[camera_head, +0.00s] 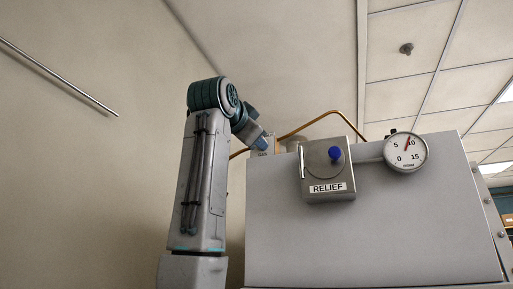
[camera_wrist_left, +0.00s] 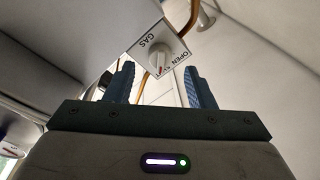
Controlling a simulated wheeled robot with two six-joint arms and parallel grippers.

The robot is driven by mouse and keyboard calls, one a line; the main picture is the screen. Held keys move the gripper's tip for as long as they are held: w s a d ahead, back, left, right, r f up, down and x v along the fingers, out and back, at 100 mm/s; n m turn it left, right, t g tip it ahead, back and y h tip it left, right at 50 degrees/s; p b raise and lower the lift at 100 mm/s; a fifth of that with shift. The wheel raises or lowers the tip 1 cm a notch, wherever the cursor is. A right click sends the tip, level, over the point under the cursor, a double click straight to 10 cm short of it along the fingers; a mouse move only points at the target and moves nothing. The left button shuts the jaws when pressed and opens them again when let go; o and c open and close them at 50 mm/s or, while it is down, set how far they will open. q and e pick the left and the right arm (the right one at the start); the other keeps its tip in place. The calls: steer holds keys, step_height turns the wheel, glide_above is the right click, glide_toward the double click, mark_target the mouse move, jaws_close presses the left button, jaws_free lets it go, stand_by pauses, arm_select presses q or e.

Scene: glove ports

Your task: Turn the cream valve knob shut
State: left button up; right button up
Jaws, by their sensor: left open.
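The cream valve knob (camera_wrist_left: 160,57) shows in the left wrist view on a white plate (camera_wrist_left: 172,44) marked GAS and OPEN. A small red mark shows by the knob. My left gripper (camera_wrist_left: 161,80) is open, its two blue fingers apart with the knob showing just beyond the gap between their tips. It does not hold the knob. In the head view my left gripper (camera_head: 262,143) is at the upper left edge of the big grey box, by a small GAS label (camera_head: 262,155); I cannot make out the knob there. My right gripper is not in view.
The grey box (camera_head: 370,225) fills the lower right of the head view. On it are a RELIEF box (camera_head: 322,172) with a blue knob (camera_head: 335,153) and a round gauge (camera_head: 405,152). A copper pipe (camera_head: 318,121) curves behind.

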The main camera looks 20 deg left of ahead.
arm_select(q)
steer(key=s+b, duration=0.2)
steer(key=s, duration=0.5)
steer(key=shift+a+f+b, duration=0.15)
steer(key=shift+f+b, duration=0.15)
steer(key=shift+f, duration=0.05)
